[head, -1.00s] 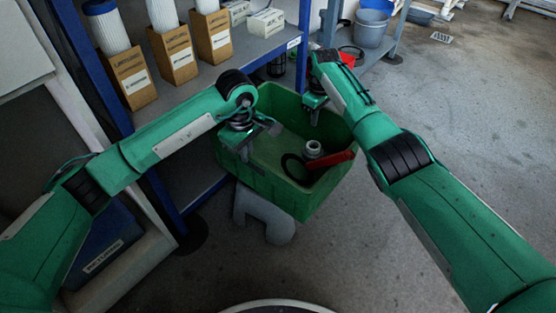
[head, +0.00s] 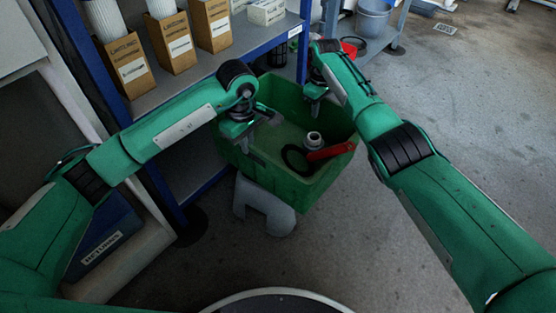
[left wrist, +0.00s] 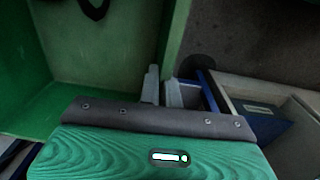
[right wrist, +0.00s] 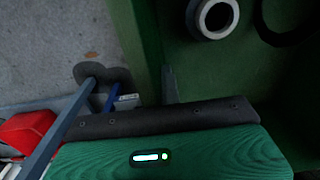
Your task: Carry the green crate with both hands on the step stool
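The green crate (head: 275,176) is in the middle of the head view, roughly level. The grey step stool (head: 264,203) shows below its near left side; the crate hides the rest, and I cannot tell whether they touch. My left gripper (head: 250,138) is at the crate's left wall, with its fingers (left wrist: 162,90) on either side of that wall. My right gripper (head: 316,98) is at the far right wall. In the right wrist view one finger (right wrist: 168,85) lies against the wall's inner face; the other is hidden.
The crate holds a pale ring-shaped fitting (head: 313,140), a black ring (head: 296,160) and a red part (head: 332,151). A blue-framed shelf (head: 272,46) with cartons stands behind and left. A grey bucket (head: 373,20) is at the back. Open floor (head: 480,130) lies right.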

